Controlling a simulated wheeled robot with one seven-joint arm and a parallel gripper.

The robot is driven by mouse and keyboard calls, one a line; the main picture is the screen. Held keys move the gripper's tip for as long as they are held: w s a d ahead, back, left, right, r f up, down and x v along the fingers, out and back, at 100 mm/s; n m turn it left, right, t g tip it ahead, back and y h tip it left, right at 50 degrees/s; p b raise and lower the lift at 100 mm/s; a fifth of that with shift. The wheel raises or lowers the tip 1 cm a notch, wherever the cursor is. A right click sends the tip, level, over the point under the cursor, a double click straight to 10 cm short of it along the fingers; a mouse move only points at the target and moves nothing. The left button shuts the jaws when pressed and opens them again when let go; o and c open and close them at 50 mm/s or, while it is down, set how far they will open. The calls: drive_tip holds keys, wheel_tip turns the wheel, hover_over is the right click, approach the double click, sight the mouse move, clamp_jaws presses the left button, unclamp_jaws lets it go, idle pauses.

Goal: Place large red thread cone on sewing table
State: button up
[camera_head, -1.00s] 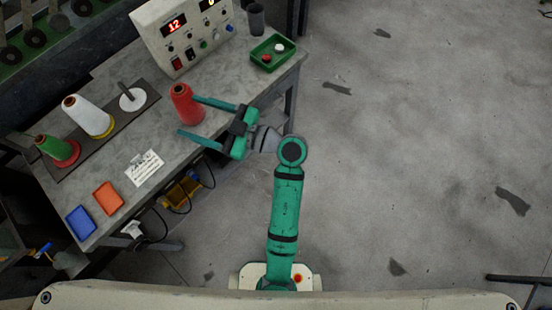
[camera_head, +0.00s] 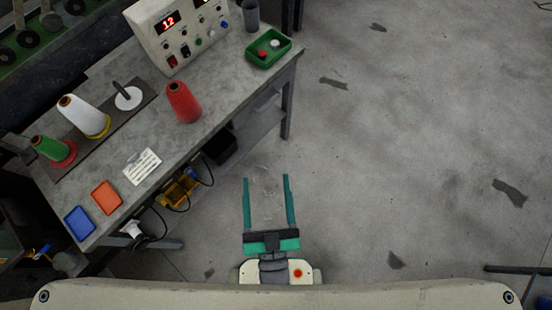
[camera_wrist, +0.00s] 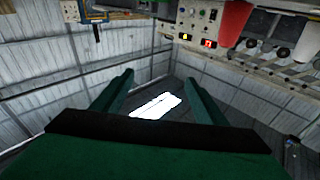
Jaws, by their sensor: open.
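The large red thread cone (camera_head: 182,102) stands upright on the grey sewing table (camera_head: 205,85), near its front edge and to the right of the dark cone strip. Nothing touches it. In the wrist view the red cone (camera_wrist: 236,20) shows at the top right, partly cut by the frame edge. My gripper (camera_head: 265,182) is open and empty, drawn back over the floor close to my base, well clear of the table. The wrist view also shows the two spread fingers of my gripper (camera_wrist: 155,82) with nothing between them.
A dark strip holds a white cone (camera_head: 82,115), a green cone (camera_head: 52,150) and an empty spindle (camera_head: 127,96). A control box (camera_head: 178,32), green tray (camera_head: 268,50), label card (camera_head: 142,166), orange tray (camera_head: 106,197) and blue tray (camera_head: 80,222) are on the table. Floor at right is open.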

drive_tip(key=s+d+f+g+h, duration=0.2)
drive_tip(key=s+f+g, duration=0.2)
drive_tip(key=s+f, duration=0.2)
drive_tip(key=shift+s+d+f, duration=0.15)
drive_tip(key=shift+s+f, duration=0.2)
drive_tip(key=shift+s, duration=0.25)
drive_tip(key=shift+w, duration=0.15)
